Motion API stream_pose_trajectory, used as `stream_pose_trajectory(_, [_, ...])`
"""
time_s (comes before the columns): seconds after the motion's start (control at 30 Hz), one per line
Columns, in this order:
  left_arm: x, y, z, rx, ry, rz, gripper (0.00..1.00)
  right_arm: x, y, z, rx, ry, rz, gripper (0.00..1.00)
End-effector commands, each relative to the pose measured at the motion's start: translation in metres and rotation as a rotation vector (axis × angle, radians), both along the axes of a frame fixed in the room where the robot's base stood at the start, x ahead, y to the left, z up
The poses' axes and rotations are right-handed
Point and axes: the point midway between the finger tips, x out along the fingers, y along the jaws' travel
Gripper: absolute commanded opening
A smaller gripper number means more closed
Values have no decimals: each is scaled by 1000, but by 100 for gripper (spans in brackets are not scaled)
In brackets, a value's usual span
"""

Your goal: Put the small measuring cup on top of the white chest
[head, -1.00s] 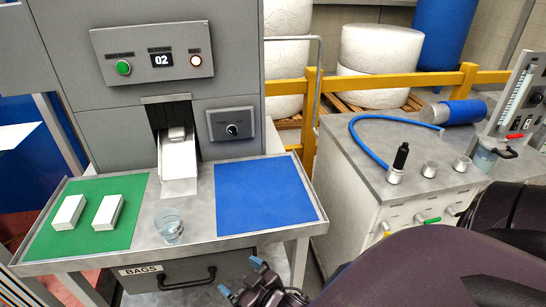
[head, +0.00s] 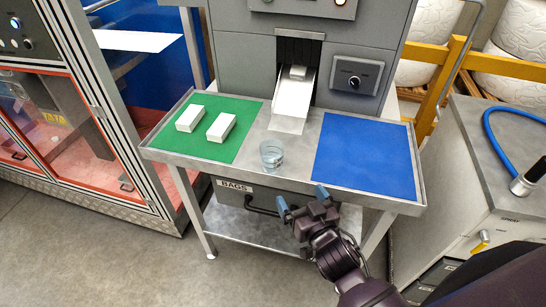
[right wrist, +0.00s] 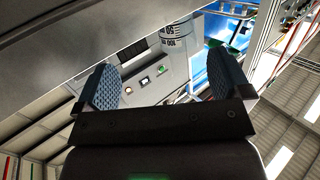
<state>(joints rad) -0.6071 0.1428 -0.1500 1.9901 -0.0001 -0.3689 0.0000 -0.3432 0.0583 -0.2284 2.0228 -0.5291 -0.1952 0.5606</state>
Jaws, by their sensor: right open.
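A small clear cup (head: 271,155), the likely measuring cup, stands upright on the grey metal table (head: 265,185) between the green and blue mats. My right gripper (head: 302,200) is open and empty, in front of the table's near edge, below and right of the cup. In the right wrist view its two blue-padded fingers (right wrist: 163,85) are apart with nothing between them. The white chest (head: 470,225) with a grey top is at the right edge, partly cut off and partly covered by my arm. My left gripper is not in view.
Two white boxes (head: 205,122) lie on the green mat (head: 238,105). The blue mat (head: 362,150) is bare. A white chute (head: 293,95) comes down from the grey machine behind. A blue hose (head: 492,135) and a metal fitting lie on the chest top.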

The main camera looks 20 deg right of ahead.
Motion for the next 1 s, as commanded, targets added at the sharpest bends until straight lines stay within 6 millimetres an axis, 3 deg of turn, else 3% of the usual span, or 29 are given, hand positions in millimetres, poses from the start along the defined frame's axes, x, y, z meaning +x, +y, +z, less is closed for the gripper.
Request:
stream_pose_trajectory(0.1, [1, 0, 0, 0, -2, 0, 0, 13, 13, 21, 23, -67, 19, 96])
stream_pose_trajectory(0.2, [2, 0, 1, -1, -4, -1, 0, 21, 17, 27, 30, -84, 24, 96])
stream_pose_trajectory(0.5, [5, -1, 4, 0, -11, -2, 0, 59, 19, 27, 29, -84, 24, 96])
stream_pose_trajectory(0.83, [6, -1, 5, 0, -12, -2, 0, 80, 21, 26, 28, -83, 24, 96])
stream_pose_trajectory(1.0, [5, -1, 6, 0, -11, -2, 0, 102, 25, 27, 28, -84, 24, 96])
